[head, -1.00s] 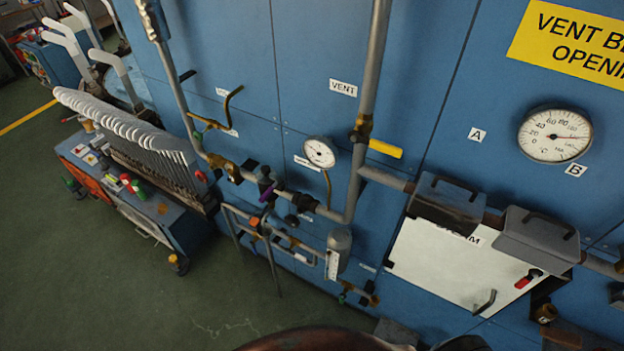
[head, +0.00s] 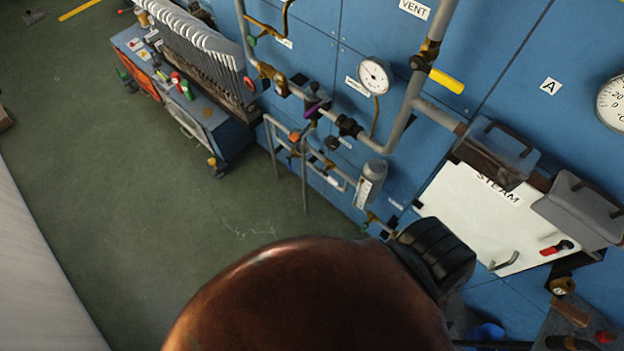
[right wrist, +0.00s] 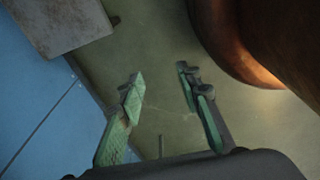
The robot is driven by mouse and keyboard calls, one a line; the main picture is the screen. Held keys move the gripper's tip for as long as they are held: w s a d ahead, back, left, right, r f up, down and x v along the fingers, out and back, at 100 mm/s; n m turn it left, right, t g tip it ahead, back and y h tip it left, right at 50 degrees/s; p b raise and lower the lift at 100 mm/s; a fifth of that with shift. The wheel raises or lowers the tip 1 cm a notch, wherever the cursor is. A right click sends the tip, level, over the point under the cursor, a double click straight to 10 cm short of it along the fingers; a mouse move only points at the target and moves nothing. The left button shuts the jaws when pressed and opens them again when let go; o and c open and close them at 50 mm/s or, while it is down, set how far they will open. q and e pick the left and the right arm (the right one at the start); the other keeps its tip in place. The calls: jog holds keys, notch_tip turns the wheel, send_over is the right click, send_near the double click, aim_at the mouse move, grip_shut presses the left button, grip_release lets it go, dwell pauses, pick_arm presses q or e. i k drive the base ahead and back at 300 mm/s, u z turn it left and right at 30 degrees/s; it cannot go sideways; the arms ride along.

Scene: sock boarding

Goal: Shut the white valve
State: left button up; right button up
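A small white handle (head: 333,181) shows on the low pipework in the head view, below the purple and orange handles. It is too small to tell whether it is the white valve or how it is turned. My right gripper (right wrist: 162,88) is open and empty in the right wrist view, its green-padded fingers apart above the green floor. No valve shows between or near its fingers. My left gripper is not in view.
A large copper body (head: 310,300) fills the bottom of the head view and hides what is behind it; it also shows in the right wrist view (right wrist: 260,45). A blue panel wall (head: 300,30) carries pipes, a yellow handle (head: 446,81) and a gauge (head: 374,76).

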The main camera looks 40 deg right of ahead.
aim_at(322, 172)
jog(key=k, duration=0.6)
jog(key=z, duration=1.1)
